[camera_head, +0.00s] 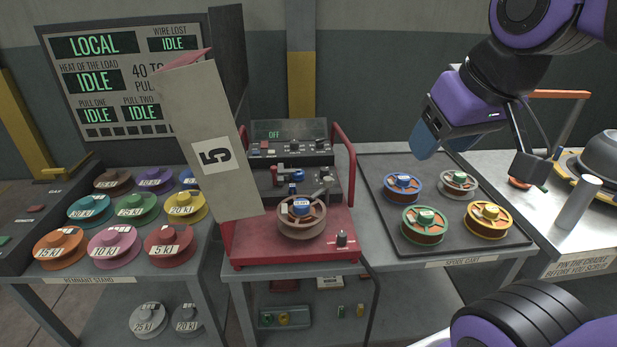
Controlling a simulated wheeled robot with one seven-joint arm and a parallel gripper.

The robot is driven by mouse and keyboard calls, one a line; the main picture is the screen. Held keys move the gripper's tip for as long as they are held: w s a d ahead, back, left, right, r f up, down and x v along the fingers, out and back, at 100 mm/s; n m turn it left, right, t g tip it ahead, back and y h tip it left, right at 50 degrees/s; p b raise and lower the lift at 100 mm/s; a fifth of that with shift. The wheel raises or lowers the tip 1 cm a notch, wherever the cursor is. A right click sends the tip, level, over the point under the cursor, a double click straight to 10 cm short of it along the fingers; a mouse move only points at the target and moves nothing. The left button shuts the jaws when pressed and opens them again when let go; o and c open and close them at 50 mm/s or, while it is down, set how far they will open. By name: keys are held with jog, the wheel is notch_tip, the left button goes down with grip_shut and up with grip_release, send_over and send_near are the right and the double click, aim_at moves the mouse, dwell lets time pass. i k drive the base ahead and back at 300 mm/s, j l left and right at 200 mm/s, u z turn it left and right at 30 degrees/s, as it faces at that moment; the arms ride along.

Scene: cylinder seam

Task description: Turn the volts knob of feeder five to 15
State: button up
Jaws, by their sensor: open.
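Feeder five (240,252) stands on the middle table, with a red base, a red tubular frame and a tilted pale panel marked 5. Its dark control box (275,147) has a display (275,133) that seems to read OFF. Small dark knobs sit on the box, a middle knob (294,146) and a right knob (320,145); their labels are too small to read, so I cannot tell which is volts. A spool (302,215) is mounted at the feeder's front. My gripper (427,139) is open, above the spool tray, right of the feeder and apart from it.
A dark tray (448,252) on the spool cart holds several spools. The remnant stand (95,281) at left carries many labelled spools. The red frame's right rail (350,180) stands between the knobs and my gripper. A status board (118,85) is behind left.

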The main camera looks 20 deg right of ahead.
aim_at(294, 145)
jog(key=i+j+z, duration=0.15)
jog(key=j+z, duration=0.2)
jog(key=i+j+z, duration=0.1)
jog(key=j+z, duration=0.6)
jog(key=i+j, duration=0.05)
